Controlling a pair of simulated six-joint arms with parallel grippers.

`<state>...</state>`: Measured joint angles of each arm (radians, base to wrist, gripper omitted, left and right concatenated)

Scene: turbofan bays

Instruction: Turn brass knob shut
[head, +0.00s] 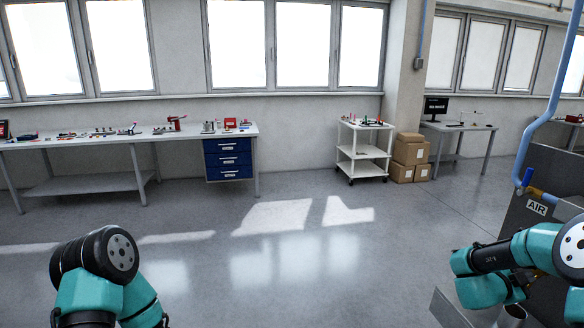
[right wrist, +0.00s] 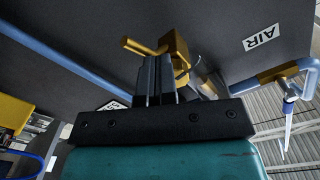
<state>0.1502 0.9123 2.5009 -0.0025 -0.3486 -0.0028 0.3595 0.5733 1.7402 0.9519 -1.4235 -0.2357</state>
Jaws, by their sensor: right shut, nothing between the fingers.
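A brass knob with a bar-shaped handle (right wrist: 172,48) shows in the right wrist view, on the underside of a dark grey panel. My right gripper (right wrist: 154,62) is shut, with its fingers upright just in front of the knob. The fingertips overlap the knob in the picture, and I cannot tell whether they touch it. Nothing is held between them. In the head view my right arm is beside the grey panel at the right edge, and the knob cannot be made out there. My left arm shows at the bottom left, but its gripper is out of view.
A grey panel with an AIR label (head: 536,208) stands at the right, with a blue pipe (head: 540,122) above it. A second brass fitting (right wrist: 278,73) joins the pipe near that label. A workbench (head: 100,140), a white cart (head: 362,150) and boxes (head: 410,155) stand far back. The middle floor is clear.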

